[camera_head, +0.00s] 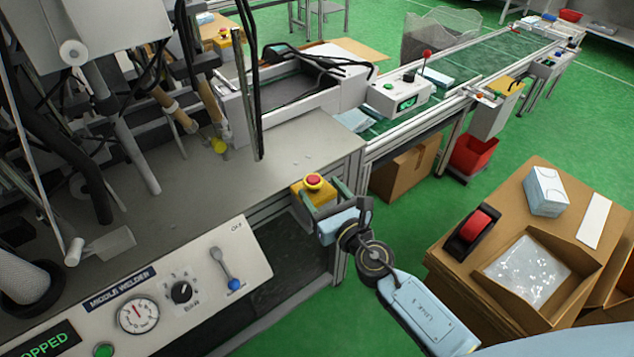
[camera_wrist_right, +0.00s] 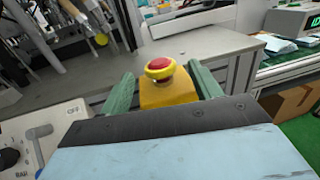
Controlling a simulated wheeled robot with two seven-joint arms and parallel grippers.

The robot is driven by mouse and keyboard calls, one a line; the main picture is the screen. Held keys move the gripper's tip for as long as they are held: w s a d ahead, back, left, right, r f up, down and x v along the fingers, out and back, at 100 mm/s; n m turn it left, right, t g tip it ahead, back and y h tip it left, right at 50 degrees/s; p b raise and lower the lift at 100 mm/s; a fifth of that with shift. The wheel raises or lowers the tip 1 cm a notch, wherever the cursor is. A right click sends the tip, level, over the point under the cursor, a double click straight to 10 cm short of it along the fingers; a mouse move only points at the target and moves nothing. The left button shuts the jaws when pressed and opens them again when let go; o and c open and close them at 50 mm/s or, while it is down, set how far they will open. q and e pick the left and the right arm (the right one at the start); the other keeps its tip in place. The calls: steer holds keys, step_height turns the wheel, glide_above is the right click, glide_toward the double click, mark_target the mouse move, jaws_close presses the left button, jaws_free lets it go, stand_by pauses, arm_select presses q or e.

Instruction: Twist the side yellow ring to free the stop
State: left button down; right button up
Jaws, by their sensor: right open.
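The stop is a red button (camera_head: 314,180) with a yellow ring around it, on a yellow box (camera_head: 312,194) at the side of the machine table. In the right wrist view the red button (camera_wrist_right: 160,63) and its yellow ring (camera_wrist_right: 160,73) sit on top of the yellow box (camera_wrist_right: 168,93). My right gripper (camera_head: 328,190) is open, with its two green fingers on either side of the yellow box. In the wrist view the open fingers (camera_wrist_right: 160,88) stand left and right of the box, apart from the ring. My left gripper is not in view.
The grey machine table (camera_head: 290,145) lies behind the stop. The control panel (camera_head: 180,290) with a gauge, knob and lever is at the lower left. A conveyor (camera_head: 480,60) runs to the upper right. Cardboard boxes (camera_head: 500,220) stand on the right. Green floor lies between.

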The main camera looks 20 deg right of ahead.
steer(key=shift+w+a, duration=0.15)
steer(key=shift+w, duration=0.55)
steer(key=shift+w+a, duration=0.15)
steer(key=shift+w, duration=0.55)
steer(key=shift+c, duration=0.3)
steer(key=c, duration=0.9)
